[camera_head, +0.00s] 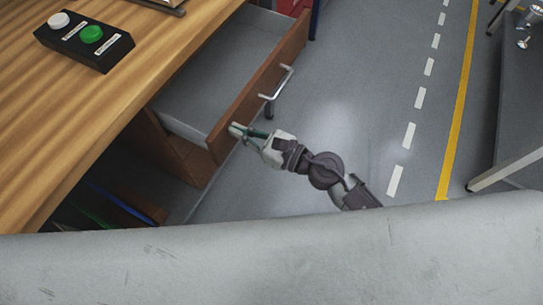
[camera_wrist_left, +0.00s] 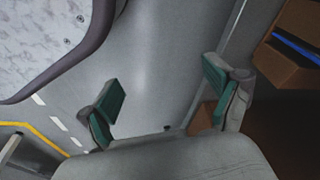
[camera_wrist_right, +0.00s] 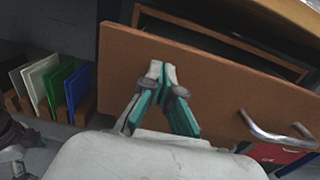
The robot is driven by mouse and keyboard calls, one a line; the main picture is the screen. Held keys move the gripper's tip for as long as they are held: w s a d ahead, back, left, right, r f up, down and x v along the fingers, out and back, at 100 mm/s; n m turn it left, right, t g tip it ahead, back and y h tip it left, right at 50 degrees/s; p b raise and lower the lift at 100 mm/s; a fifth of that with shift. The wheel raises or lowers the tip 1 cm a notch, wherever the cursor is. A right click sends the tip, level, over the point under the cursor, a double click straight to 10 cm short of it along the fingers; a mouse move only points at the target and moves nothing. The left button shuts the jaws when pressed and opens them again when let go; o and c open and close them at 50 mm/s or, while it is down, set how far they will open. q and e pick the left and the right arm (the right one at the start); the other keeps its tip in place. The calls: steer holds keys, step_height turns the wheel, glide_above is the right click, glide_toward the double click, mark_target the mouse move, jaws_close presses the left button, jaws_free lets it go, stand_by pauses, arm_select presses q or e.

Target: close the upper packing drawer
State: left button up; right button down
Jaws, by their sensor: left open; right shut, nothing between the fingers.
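The upper packing drawer (camera_head: 262,85) stands pulled out from under the wooden desk, its grey inside showing. Its brown front has a metal bar handle (camera_head: 277,84). My right gripper (camera_head: 237,129) is shut and empty at the near end of the drawer front. In the right wrist view its fingertips (camera_wrist_right: 159,68) are against or just before the drawer front (camera_wrist_right: 205,85), to the left of the handle (camera_wrist_right: 277,132); whether they touch I cannot tell. My left gripper (camera_wrist_left: 165,97) is open and empty over the floor in the left wrist view; the head view does not show it.
The desk top (camera_head: 95,95) carries a black box (camera_head: 84,40) with a white and a green button. Colored folders (camera_wrist_right: 50,84) stand in a rack below the desk. Grey floor (camera_head: 345,110) is clear right of the drawer. A grey table (camera_head: 515,110) stands far right.

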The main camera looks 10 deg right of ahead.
steer(key=x, duration=0.8)
steer(key=shift+w+r, duration=0.2)
steer(key=shift+w, duration=0.1)
steer(key=b+x, duration=0.1)
steer(key=x, duration=0.5)
steer(key=shift+w+a+f, duration=0.15)
steer(key=shift+a, duration=0.2)
steer(key=shift+w+a, duration=0.4)
steer(key=shift+a, duration=0.1)
arm_select(q)
steer(key=r, duration=0.1)
steer(key=w+d+r, duration=0.1)
steer(key=shift+w+r, duration=0.15)
steer(key=shift+r, duration=0.25)
arm_select(e)
steer(key=shift+r, duration=0.25)
steer(key=shift+r, duration=0.1)
